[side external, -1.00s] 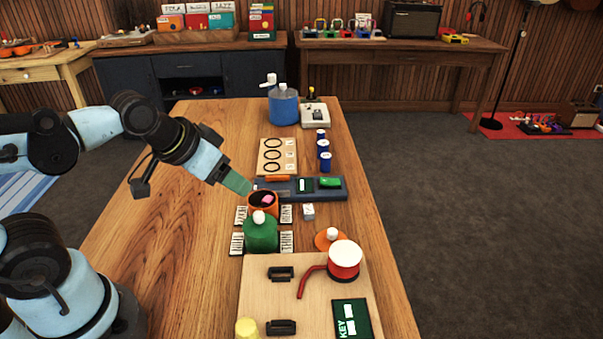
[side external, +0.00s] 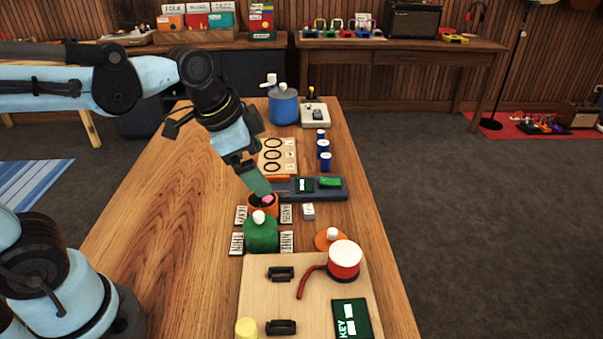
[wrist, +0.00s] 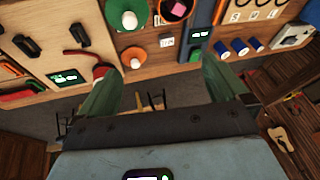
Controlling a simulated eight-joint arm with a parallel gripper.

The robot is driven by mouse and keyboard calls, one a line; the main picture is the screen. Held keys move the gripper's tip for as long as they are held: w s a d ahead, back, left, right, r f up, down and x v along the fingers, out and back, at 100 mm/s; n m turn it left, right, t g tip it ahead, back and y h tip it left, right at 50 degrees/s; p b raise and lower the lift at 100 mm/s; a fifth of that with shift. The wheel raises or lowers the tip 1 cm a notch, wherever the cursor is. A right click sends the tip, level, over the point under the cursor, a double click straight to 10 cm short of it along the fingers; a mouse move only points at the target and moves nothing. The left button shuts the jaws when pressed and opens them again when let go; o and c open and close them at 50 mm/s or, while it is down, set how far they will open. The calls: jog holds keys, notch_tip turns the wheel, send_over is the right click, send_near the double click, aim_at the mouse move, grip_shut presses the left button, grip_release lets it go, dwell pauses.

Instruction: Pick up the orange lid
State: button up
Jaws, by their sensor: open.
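The orange lid (side external: 322,241) is a flat disc with a white knob, lying on the table just behind the red pot with the white top. In the wrist view the orange lid (wrist: 126,56) lies near the table edge, between the green fingers and a little beyond the tips. My gripper (side external: 262,192) is open, with green fingers pointing down, above and behind the orange pot (side external: 263,211). The orange pot is open and has a pink block in it. My gripper also shows in the wrist view (wrist: 160,75), with nothing between its fingers.
A green pot with a white knob (side external: 261,238) stands in front of the orange pot, with label tiles around it. The red pot (side external: 344,265) and its red handle stand on a board. A grey device (side external: 290,194) and blue cans (side external: 325,160) lie farther back. The table's left side is clear.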

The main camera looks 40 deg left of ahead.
jog(key=w+d+m+g, duration=0.3)
jog(key=w+d+m, duration=0.25)
jog(key=m, duration=0.35)
jog(key=m+g, duration=0.3)
jog(key=m, duration=0.5)
send_near(333, 230)
jog(key=f, duration=0.5)
jog(key=shift+s, duration=0.2)
jog(key=shift+s+d+f, duration=0.15)
jog(key=shift+f, duration=0.75)
jog(key=shift+s+d+f, duration=0.1)
jog(key=shift+s+f, duration=0.05)
jog(key=shift+f, duration=0.7)
jog(key=shift+s+d+f, duration=0.1)
jog(key=shift+d+f, duration=0.05)
jog(key=shift+f, duration=0.75)
jog(key=c, duration=1.1)
